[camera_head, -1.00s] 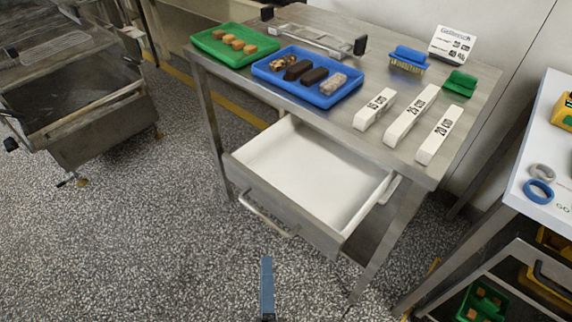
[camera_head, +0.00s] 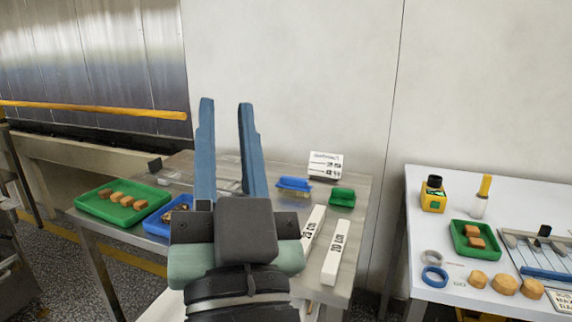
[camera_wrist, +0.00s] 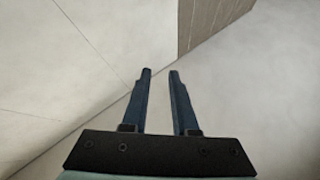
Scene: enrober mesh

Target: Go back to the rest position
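My gripper (camera_head: 226,108) is raised in front of the steel table (camera_head: 352,222) in the head view, with its two blue fingers pointing up. The fingers are apart with nothing between them. In the wrist view my gripper (camera_wrist: 160,74) is also open and empty, with only pale wall and a grey-brown panel beyond it. My gripper and wrist hide the middle of the steel table, including part of the blue tray (camera_head: 160,226).
The steel table holds a green tray (camera_head: 97,207) of brown pieces, a blue brush (camera_head: 294,185), a green brush (camera_head: 342,197) and white labelled bars (camera_head: 335,252). A white table (camera_head: 410,200) at right bears rings, a green tray and tools. The wall behind is clear.

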